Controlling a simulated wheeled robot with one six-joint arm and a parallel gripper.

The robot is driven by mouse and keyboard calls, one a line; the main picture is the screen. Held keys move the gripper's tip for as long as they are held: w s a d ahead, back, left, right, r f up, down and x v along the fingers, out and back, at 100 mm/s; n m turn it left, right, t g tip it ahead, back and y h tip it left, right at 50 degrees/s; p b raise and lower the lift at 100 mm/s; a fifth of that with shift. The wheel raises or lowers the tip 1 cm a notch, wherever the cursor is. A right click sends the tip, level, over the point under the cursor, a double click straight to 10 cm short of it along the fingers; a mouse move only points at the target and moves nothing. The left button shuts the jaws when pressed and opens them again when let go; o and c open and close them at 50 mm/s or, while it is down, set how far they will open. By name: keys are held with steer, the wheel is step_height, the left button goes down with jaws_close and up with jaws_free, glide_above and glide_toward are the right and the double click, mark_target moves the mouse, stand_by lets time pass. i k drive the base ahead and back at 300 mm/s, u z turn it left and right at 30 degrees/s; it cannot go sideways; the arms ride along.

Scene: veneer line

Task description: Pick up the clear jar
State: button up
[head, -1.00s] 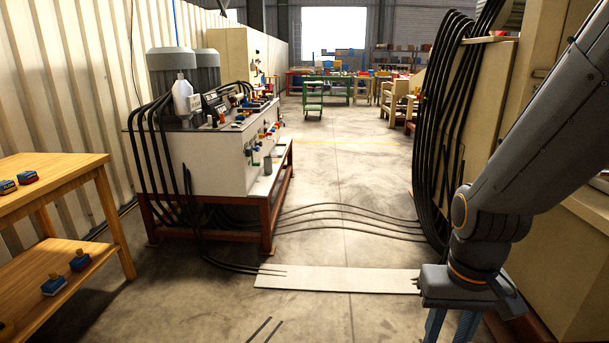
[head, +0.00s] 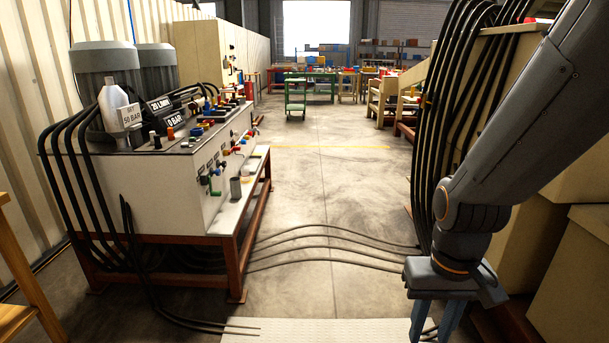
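I cannot make out a clear jar in the head view. My gripper (head: 434,328) hangs at the lower right, pointing down. Its two blue fingers are apart with nothing seen between them; the tips reach the bottom edge of the picture. A small grey cylinder (head: 236,188) stands on the front ledge of the hydraulic unit (head: 140,190) at left, too small to tell its material. A white bottle (head: 113,100) stands on top of the unit, partly behind a "50 BAR" sign. My gripper is well to the right of both.
Black hoses (head: 330,235) cross the floor from the unit to the cream machine (head: 560,240) at right. A pale plate (head: 320,329) lies on the floor ahead. A wooden table (head: 25,280) is at the left edge. The middle aisle is clear towards a green cart (head: 295,95).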

mark_target(246, 177)
steer(key=i, duration=6.05)
steer(key=u, duration=2.15)
steer(key=i, duration=0.45)
steer(key=z, duration=0.1)
